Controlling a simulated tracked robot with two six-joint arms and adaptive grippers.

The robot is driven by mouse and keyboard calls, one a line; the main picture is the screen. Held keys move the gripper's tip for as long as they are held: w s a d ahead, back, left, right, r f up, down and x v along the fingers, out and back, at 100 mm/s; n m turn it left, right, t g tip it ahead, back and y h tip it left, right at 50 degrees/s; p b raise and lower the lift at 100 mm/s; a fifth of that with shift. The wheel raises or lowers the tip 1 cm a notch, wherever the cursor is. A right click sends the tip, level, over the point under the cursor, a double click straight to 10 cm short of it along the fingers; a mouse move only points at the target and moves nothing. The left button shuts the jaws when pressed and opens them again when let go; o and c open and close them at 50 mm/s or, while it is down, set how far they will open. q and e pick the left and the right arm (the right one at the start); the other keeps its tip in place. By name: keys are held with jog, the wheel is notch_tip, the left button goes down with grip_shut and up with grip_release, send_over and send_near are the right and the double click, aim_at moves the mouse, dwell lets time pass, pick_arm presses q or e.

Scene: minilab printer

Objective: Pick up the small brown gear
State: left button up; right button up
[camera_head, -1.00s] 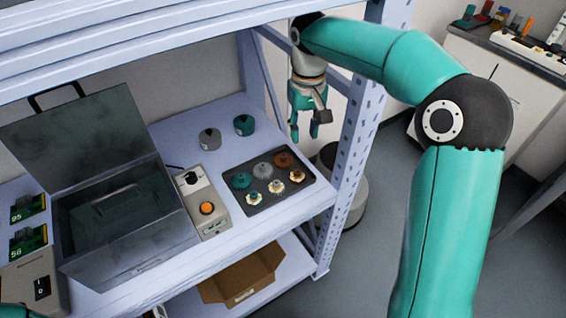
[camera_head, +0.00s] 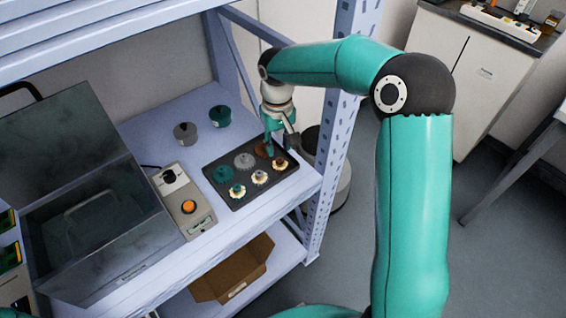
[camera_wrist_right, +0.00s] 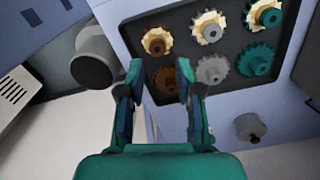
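The small brown gear (camera_head: 280,163) sits on a cream toothed base at the right end of the tray's front row. In the right wrist view the small brown gear (camera_wrist_right: 155,42) lies just beyond my fingertips. My right gripper (camera_head: 278,148) is over the tray's right end, beside the large brown gear (camera_head: 263,150), which it partly covers. In the wrist view my right gripper (camera_wrist_right: 160,82) is open and empty, with the large brown gear (camera_wrist_right: 165,80) showing between its fingers. I cannot tell the exact height. My left gripper is not in view.
The dark tray (camera_head: 208,166) also holds grey and teal gears. Behind it stand a grey pot (camera_head: 185,132) and a teal pot (camera_head: 220,116). A control box (camera_head: 185,202) and an open metal case (camera_head: 90,235) are to the left. A shelf post (camera_head: 335,130) rises close to the right.

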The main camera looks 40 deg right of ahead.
aim_at(280, 160)
jog(key=shift+s+d+f, duration=0.15)
jog(key=shift+f, duration=2.5)
jog(key=c, duration=0.6)
